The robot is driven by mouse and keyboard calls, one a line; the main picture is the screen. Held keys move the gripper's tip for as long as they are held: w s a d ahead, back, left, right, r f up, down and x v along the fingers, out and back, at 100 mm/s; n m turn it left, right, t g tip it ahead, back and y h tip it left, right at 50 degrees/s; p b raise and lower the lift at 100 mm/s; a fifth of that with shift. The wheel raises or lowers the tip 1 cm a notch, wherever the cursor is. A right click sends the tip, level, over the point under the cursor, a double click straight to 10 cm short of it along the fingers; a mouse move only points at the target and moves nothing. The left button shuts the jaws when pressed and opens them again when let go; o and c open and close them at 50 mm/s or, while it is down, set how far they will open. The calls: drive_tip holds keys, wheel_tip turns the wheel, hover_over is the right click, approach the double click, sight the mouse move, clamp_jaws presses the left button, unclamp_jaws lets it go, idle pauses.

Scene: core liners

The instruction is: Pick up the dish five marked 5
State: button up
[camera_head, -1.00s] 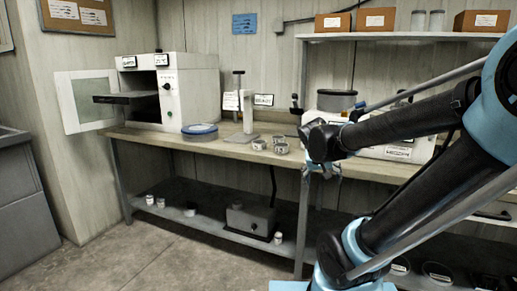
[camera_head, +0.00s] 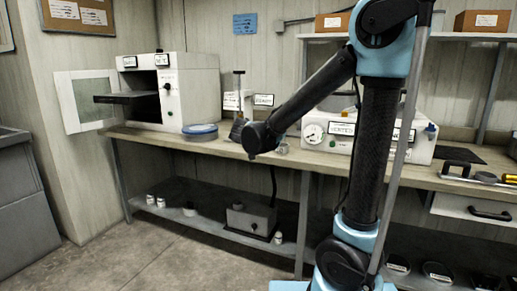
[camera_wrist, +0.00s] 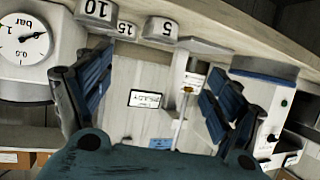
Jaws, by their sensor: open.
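The dish five, a small grey round tin marked 5 (camera_wrist: 164,30), shows near the top middle of the wrist view, which is upside down. A tin marked 15 (camera_wrist: 127,30) and a tin marked 10 (camera_wrist: 97,11) stand beside it, to its left in that view. My gripper (camera_wrist: 158,66) is open and empty, its dark blue fingers wide apart, with the dish five beyond the gap and not touched. In the head view, my arm hides the dish five; one tin (camera_head: 283,149) shows just right of my wrist on the bench.
A white box with a gauge (camera_head: 325,135) stands right of the tins. A post stand (camera_head: 239,95), a blue round lid (camera_head: 200,130) and a white oven (camera_head: 185,92) are to the left on the wooden bench (camera_head: 160,138). A shelf runs above.

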drive_tip(key=x, duration=1.7)
drive_tip(key=shift+s, duration=0.1)
drive_tip(key=c, duration=1.2)
